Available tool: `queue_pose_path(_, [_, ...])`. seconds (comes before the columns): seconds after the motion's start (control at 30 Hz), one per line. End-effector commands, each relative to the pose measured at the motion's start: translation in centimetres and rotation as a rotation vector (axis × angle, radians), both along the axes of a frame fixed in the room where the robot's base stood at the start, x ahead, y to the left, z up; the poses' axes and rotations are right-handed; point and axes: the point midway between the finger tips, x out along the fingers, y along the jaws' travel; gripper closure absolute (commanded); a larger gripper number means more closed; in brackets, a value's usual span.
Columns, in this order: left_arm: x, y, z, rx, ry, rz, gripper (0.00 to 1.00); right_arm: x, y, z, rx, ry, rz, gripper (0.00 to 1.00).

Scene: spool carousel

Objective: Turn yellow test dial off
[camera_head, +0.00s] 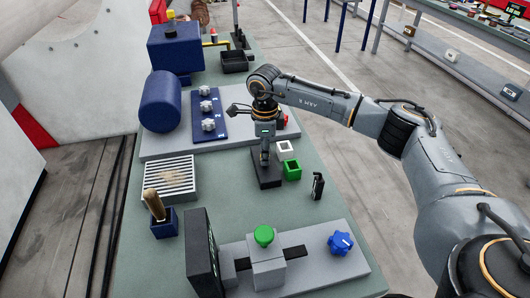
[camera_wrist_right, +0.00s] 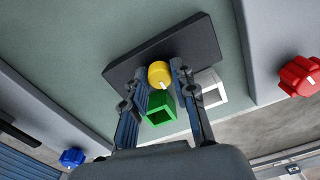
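The yellow test dial (camera_wrist_right: 159,73), with a white pointer mark, sits on a black base plate (camera_wrist_right: 203,40) in the right wrist view. My right gripper (camera_wrist_right: 162,68) points down at it, with one finger on each side of the dial. The fingers look apart, with the dial between their tips; firm contact does not show. In the head view my right gripper (camera_head: 265,158) is over the black base (camera_head: 268,182) and hides the dial. My left gripper is not in view.
A green open box (camera_head: 292,170) and a white one (camera_head: 285,147) stand close beside the base. A small black item (camera_head: 318,186) is to the right. A blue knob (camera_head: 341,243) and green knob (camera_head: 263,235) are at the front. A red knob (camera_wrist_right: 300,76) shows in the wrist view.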

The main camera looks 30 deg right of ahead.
Motion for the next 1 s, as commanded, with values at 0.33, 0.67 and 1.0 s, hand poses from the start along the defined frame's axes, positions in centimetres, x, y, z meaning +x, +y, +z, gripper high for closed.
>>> queue_pose_path(0.33, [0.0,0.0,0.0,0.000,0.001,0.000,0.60,0.0,0.0,0.0,0.000,0.000,-0.001,0.52])
queue_pose_path(0.67, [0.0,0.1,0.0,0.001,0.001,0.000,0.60,0.1,0.0,3.9,0.001,-0.005,-0.001,0.52])
queue_pose_path(1.0, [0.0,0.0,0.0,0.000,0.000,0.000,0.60,0.1,0.0,10.5,0.001,-0.003,-0.001,0.52])
